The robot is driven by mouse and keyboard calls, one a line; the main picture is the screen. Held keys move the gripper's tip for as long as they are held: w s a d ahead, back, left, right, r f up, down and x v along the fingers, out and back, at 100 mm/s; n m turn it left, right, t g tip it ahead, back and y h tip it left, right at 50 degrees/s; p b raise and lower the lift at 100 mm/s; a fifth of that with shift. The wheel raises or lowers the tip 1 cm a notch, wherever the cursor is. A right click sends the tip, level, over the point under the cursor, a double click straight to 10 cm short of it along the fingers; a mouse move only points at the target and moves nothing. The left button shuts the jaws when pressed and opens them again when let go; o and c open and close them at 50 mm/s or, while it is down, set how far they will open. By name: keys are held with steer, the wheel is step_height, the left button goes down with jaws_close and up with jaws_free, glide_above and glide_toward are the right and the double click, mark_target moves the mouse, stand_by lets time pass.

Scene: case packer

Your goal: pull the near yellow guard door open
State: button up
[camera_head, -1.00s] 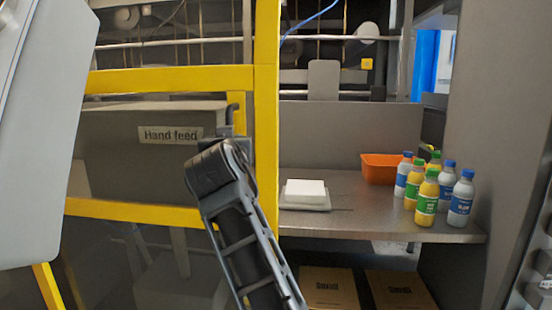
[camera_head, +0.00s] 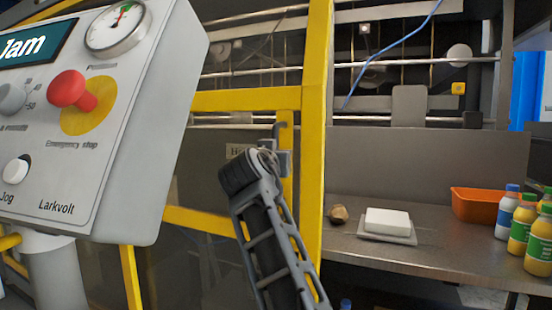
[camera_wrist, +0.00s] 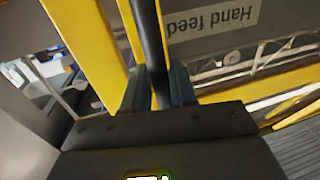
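The near yellow guard door (camera_head: 245,99) stands in the middle of the head view, beside a thick yellow post (camera_head: 314,130). I cannot tell whether the door is ajar. Its dark bar handle (camera_wrist: 149,35) runs down between my fingers in the wrist view. My gripper (camera_wrist: 160,88) has one finger on each side of the bar, close against it, and looks shut on it. In the head view my arm link covers most of my gripper and the handle.
A control panel (camera_head: 150,130) with a red emergency button (camera_head: 72,90) fills the left side. On the right, a metal table (camera_head: 420,255) holds a white block (camera_head: 387,219), a brown lump (camera_head: 339,214), an orange bin (camera_head: 480,205) and several bottles (camera_head: 522,222). A "Hand feed" sign (camera_wrist: 212,18) shows behind the door.

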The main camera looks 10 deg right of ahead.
steer(key=shift+o, duration=1.1)
steer(key=shift+s, duration=0.1)
steer(key=v, duration=0.7)
steer(key=shift+s+b, duration=0.25)
steer(key=shift+b, duration=0.05)
steer(key=shift+a, duration=0.1)
